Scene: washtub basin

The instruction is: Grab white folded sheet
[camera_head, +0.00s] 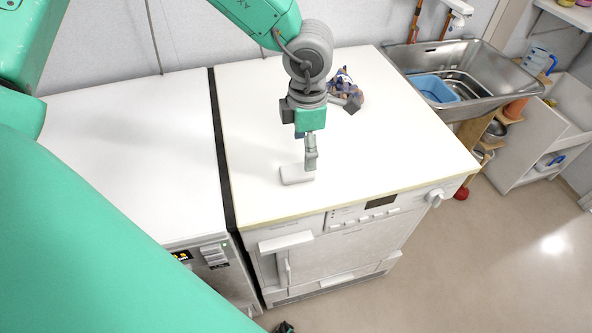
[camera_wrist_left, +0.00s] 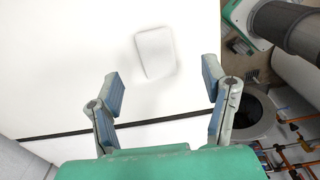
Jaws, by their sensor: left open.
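The white folded sheet (camera_head: 296,175) is a small, flat, rounded white pad lying on the white top of the right-hand machine, near its front left. In the left wrist view the sheet (camera_wrist_left: 155,52) lies flat beyond the fingertips, between the lines of the two fingers. My left gripper (camera_head: 309,155) hangs down from above, just beside the sheet, and one finger partly overlaps its right edge in the head view. In the wrist view the left gripper (camera_wrist_left: 163,88) is open, with its blue-padded fingers wide apart and nothing between them. My right gripper is not in view.
The white machine top (camera_head: 400,145) is mostly clear. A purple and grey item (camera_head: 345,92) lies at its back. A dark gap (camera_head: 222,150) separates it from the left machine (camera_head: 130,150). A metal sink (camera_head: 480,75) with a blue basin (camera_head: 437,88) stands at back right.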

